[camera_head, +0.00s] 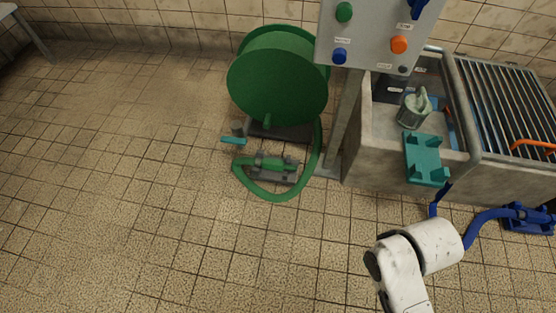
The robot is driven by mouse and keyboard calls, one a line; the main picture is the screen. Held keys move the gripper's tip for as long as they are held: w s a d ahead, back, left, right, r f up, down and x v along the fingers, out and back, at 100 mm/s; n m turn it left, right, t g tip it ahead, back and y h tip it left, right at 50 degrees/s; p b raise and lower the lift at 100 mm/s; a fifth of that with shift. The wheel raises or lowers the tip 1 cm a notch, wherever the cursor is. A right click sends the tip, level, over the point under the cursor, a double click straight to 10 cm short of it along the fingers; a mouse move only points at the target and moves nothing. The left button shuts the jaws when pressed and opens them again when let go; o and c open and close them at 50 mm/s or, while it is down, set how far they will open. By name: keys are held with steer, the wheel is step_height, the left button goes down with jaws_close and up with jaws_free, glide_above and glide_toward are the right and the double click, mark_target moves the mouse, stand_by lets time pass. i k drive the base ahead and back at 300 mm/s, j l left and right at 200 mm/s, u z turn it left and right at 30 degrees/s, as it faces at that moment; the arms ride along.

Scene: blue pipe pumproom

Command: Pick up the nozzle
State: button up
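The green hose (283,196) comes down from the reel and loops round on the floor. What looks like the nozzle (268,163) is the green piece at the hose's end, lying on a low grey cradle in front of the reel and pointing right. Nothing is holding it. My white arm shows at the lower right, well apart from the nozzle. My gripper cannot be made out in this view.
A green hose reel (277,80) stands behind the nozzle. A grey control panel (368,30) on a post and a concrete trough (385,165) are to the right. A small teal-and-grey piece (233,139) sits left of the reel's base. The tiled floor at left and front is clear.

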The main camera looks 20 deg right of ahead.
mark_target(269, 164)
steer(key=i+j+z, duration=0.15)
steer(key=z, duration=0.2)
steer(key=i+j+z, duration=0.1)
steer(key=j+z, duration=0.2)
steer(key=i+j+z, duration=0.1)
steer(key=j, duration=0.35)
steer(key=i+j+z, duration=0.1)
steer(key=j, duration=0.35)
steer(key=i+j, duration=0.25)
steer(key=j, duration=0.2)
steer(key=i+j+z, duration=0.15)
steer(key=j, duration=0.3)
steer(key=i+j+z, duration=0.1)
steer(key=j, duration=0.35)
steer(key=i+j, duration=0.1)
steer(key=j, duration=0.4)
steer(key=i+j, duration=0.1)
steer(key=j, duration=0.4)
steer(key=i+j, duration=0.1)
steer(key=j, duration=0.45)
